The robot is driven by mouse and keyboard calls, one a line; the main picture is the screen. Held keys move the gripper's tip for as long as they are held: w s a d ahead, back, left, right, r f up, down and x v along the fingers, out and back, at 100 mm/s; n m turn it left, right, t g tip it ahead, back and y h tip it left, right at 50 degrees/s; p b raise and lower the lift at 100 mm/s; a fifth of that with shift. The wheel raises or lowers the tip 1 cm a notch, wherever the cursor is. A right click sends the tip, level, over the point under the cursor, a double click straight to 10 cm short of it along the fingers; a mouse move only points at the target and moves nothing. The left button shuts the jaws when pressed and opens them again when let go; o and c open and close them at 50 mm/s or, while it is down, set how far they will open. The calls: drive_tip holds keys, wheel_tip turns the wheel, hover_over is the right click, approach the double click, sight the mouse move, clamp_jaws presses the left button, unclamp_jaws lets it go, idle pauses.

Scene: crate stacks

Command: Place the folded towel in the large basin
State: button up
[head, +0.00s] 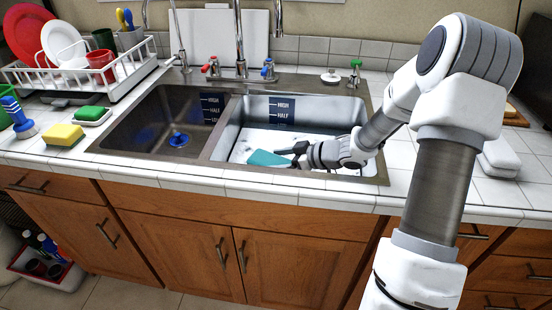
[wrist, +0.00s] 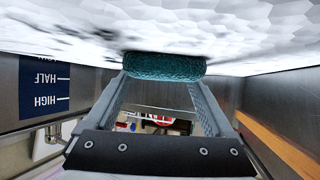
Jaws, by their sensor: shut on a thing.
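The folded towel is a teal, flat bundle (head: 268,158) inside the large basin (head: 228,128), the right one of the sink. My gripper (head: 297,154) reaches into this basin from the right and is shut on the towel's right end. In the wrist view the towel (wrist: 165,66) lies across the tips of my gripper's two fingers, close to a white, bumpy surface. That surface (wrist: 230,25) covers the bottom of the basin. I cannot tell whether the towel touches it. The fingers hide part of the towel.
The small basin (head: 118,122) is on the left, with a blue drain piece (head: 179,139). Faucets (head: 241,68) stand behind the sink. A dish rack (head: 130,73), a yellow sponge (head: 63,135) and a blue brush (head: 15,115) are at the left. The large basin's walls surround my gripper.

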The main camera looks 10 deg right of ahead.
drive_tip(key=o, duration=1.1)
drive_tip(key=shift+o, duration=0.2)
drive_tip(key=shift+r, duration=0.2)
drive_tip(key=p+v, duration=0.2)
drive_tip(key=v, duration=0.6)
drive_tip(key=shift+w+r+p, duration=0.15)
drive_tip(key=shift+r+p, duration=0.15)
drive_tip(key=shift+p, duration=0.05)
drive_tip(key=shift+a, duration=0.1)
